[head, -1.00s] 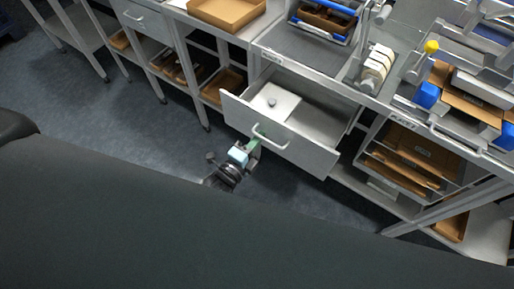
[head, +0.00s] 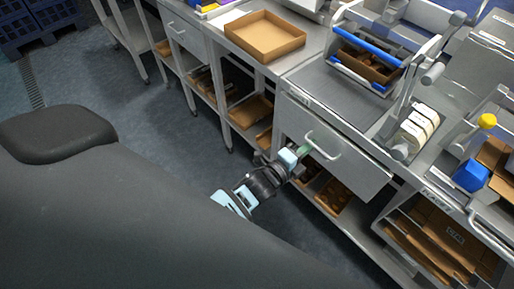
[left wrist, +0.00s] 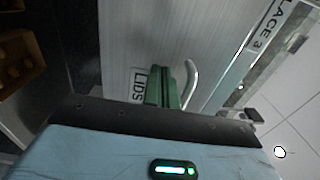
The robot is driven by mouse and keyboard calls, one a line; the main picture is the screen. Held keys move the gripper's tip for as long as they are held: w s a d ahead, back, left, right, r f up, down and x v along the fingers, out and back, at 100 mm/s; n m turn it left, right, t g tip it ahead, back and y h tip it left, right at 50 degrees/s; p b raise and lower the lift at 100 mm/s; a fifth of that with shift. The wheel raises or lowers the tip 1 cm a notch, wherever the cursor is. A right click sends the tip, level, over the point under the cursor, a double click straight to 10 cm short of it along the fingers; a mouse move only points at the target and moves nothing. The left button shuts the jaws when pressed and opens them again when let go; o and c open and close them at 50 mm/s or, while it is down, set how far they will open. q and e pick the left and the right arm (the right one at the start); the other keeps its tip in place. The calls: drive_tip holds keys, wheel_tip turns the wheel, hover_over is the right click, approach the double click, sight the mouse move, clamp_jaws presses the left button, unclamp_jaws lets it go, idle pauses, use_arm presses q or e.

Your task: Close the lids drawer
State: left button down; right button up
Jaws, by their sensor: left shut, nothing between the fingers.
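The lids drawer (head: 350,165) is a pale grey drawer under the worktop, with a bar handle (head: 325,151). Its front sits at or close to the bench face, and no inside shows; I cannot tell if a thin gap is left. My left gripper (head: 304,150) is at the drawer front beside the handle, its green fingers shut and empty. In the left wrist view the shut green fingers (left wrist: 172,88) point at the drawer front (left wrist: 150,35), next to the handle (left wrist: 191,82) and a "LIDS" label (left wrist: 138,84). Contact is unclear. My right gripper is out of view.
On the worktop stand a cardboard tray (head: 264,37), a blue-handled carrier (head: 365,58) and a stack of white discs (head: 416,128). Open shelves with brown boxes (head: 250,110) lie below. The floor (head: 150,130) to the left is clear.

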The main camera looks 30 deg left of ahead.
use_arm(q)
drive_tip(key=shift+x, duration=0.8)
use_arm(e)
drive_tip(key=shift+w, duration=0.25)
use_arm(q)
drive_tip(key=shift+r, duration=0.3)
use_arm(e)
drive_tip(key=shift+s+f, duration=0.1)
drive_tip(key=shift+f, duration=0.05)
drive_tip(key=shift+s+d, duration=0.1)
